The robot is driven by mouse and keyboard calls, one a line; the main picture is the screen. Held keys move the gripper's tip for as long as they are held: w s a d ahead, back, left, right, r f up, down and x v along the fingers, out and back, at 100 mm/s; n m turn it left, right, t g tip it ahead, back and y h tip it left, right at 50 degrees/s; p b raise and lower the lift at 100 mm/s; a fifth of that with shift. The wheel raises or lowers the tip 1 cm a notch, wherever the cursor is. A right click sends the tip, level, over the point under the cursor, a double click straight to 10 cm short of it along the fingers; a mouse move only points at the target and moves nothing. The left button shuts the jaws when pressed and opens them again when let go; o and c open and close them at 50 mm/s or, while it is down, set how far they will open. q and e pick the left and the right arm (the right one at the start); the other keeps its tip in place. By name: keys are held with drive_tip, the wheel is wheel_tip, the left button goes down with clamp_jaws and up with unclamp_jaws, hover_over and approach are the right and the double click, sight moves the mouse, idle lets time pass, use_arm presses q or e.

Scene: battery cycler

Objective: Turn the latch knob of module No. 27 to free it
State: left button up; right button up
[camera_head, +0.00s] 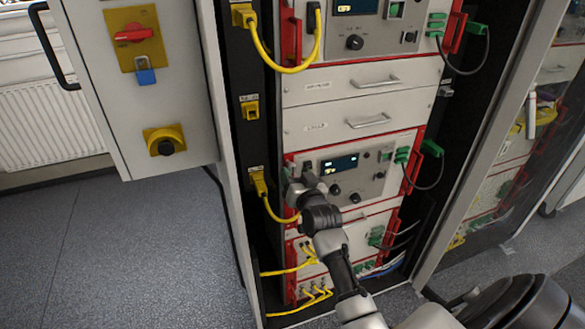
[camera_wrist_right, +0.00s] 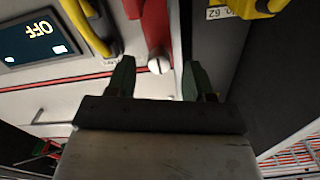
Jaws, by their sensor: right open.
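The module with a small lit display (camera_head: 341,164) sits in the rack, below two blank drawers. My right gripper (camera_head: 302,186) is at its lower left corner and covers part of the front. In the right wrist view the module's panel (camera_wrist_right: 85,95) appears upside down, with a display reading OFF. A pale slotted latch knob (camera_wrist_right: 160,65) sits at the end of a red handle bracket (camera_wrist_right: 155,25). My right gripper (camera_wrist_right: 160,80) is open, with the knob in the gap between its fingertips as seen; contact cannot be told. My left gripper is out of view.
A yellow cable (camera_head: 268,205) hangs from a yellow socket left of the gripper. Green connectors (camera_head: 402,155) and a black cable are at the module's right. A grey cabinet door (camera_head: 185,85) stands open at left. A glass door is at right.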

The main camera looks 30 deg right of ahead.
drive_tip(key=shift+x, duration=1.25)
drive_tip(key=c, duration=0.9)
